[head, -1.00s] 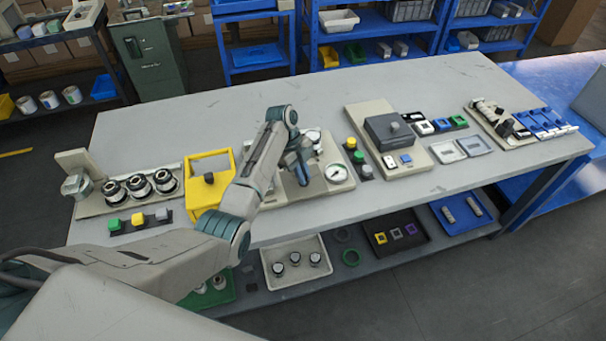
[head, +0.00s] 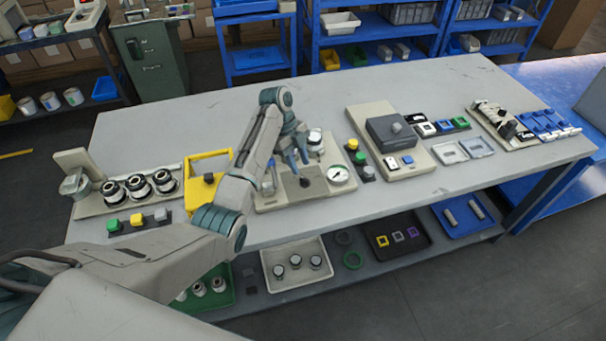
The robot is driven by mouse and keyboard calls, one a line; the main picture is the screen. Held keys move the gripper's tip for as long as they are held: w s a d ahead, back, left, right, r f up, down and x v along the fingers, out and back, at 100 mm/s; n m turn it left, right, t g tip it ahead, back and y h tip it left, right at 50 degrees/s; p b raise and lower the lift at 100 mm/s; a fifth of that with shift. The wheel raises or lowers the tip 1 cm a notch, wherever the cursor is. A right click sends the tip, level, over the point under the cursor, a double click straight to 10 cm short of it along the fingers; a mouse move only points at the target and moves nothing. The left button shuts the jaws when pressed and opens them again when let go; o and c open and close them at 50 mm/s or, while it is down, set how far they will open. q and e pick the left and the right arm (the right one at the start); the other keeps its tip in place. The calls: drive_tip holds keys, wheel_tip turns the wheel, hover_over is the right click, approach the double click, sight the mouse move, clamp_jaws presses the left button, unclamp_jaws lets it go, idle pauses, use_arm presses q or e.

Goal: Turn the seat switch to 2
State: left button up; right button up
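My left gripper (head: 298,159) hangs fingers-down over the back of a beige station plate (head: 272,201) in the middle of the table. Its two blue fingers show apart, with nothing visible between them. A small black knob (head: 305,183) stands on a dark brown patch of this plate, just in front of and below the fingers, and appears clear of them. It may be the seat switch; no label or number can be read. A round white gauge (head: 338,175) sits to its right. My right gripper is not in view.
A yellow frame (head: 207,178) stands left of the plate, close to my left forearm. A button strip (head: 360,160) and a grey box (head: 391,134) stand to the right. The back of the grey table (head: 215,115) is clear.

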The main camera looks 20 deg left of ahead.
use_arm(q)
drive_tip(key=p+v, duration=0.1)
drive_tip(key=v, duration=0.4)
drive_tip(key=shift+a+r, duration=0.15)
drive_tip(key=shift+r, duration=0.2)
